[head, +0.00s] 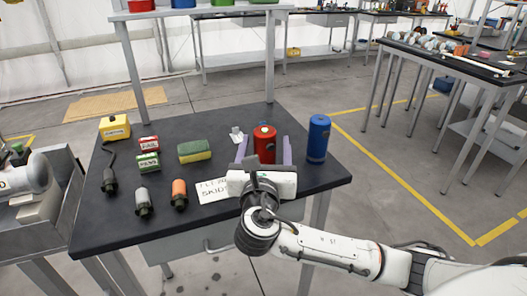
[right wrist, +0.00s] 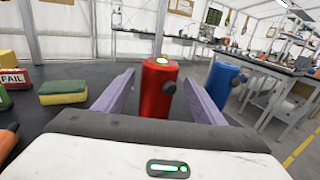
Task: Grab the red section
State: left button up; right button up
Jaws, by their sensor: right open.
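The red section (head: 264,144) is an upright red cylinder with a dark side knob and a pale top, standing on the dark table. It also shows in the right wrist view (right wrist: 157,92). My right gripper (head: 264,151) is open, with its two purple fingers on either side of the red section. In the right wrist view the fingers (right wrist: 158,93) stand apart with the red cylinder between them, and gaps show on both sides. The red section's lower part is hidden behind my gripper. My left gripper is not in view.
A blue cylinder (head: 318,138) stands just right of the right finger. A green and yellow sponge (head: 194,151), a yellow box (head: 114,127), small red and green boxes, and grey and orange cylinders lie to the left. A paper sign (head: 213,190) lies near the front edge.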

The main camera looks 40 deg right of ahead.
jog(key=shift+r+x, duration=0.1)
jog(key=shift+x, duration=1.3)
jog(key=shift+r+x, duration=0.15)
jog(key=shift+x, duration=1.25)
jog(key=shift+w+a, duration=0.1)
jog(key=shift+a, duration=0.05)
jog(key=c, duration=1.5)
